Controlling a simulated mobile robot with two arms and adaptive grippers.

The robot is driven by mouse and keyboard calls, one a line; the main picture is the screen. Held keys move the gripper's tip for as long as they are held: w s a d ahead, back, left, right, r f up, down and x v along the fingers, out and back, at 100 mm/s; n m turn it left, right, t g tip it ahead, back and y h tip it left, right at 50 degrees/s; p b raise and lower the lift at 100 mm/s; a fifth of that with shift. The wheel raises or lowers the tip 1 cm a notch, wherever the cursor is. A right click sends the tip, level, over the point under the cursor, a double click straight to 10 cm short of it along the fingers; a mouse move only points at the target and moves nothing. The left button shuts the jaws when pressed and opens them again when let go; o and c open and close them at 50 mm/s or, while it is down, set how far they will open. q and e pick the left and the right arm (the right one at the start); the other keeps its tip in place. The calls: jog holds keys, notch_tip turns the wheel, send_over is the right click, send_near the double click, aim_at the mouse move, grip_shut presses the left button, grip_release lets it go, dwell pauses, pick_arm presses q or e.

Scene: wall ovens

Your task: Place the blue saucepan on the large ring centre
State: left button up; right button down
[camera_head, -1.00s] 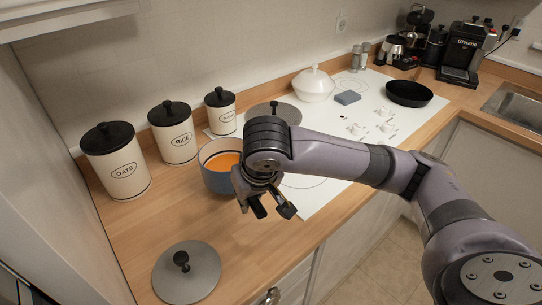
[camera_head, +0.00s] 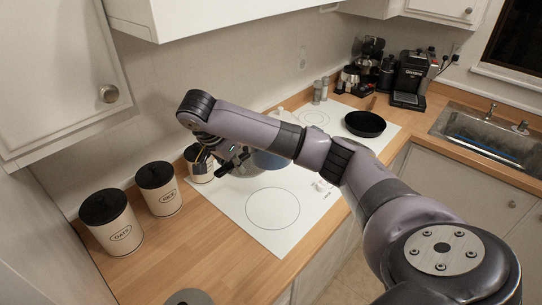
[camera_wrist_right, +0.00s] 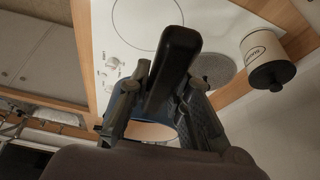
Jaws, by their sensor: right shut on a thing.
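The blue saucepan (camera_head: 270,160) shows partly behind my right arm in the head view, over the back part of the white hob. My right gripper (camera_head: 236,162) is beside it. In the wrist view the gripper (camera_wrist_right: 160,105) is shut on the saucepan's black handle (camera_wrist_right: 176,52), with a finger on each side. Part of the pan's blue wall and its pale inside show below. The large ring (camera_head: 272,208) is an empty outlined circle at the front left of the hob. It also shows in the wrist view (camera_wrist_right: 148,22). My left gripper is not in view.
Canisters (camera_head: 112,226) stand along the wall at left. A grey lid (camera_head: 188,297) lies on the near counter. Another grey disc (camera_wrist_right: 214,68) lies on the hob beside a canister. A black frying pan (camera_head: 365,124) sits at the hob's far right.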

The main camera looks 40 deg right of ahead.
jog(key=shift+w+d+f, duration=0.1)
jog(key=shift+d+f, duration=0.05)
jog(key=shift+f, duration=9.75)
jog(key=c, duration=1.5)
grip_release()
jog(key=shift+o, duration=0.2)
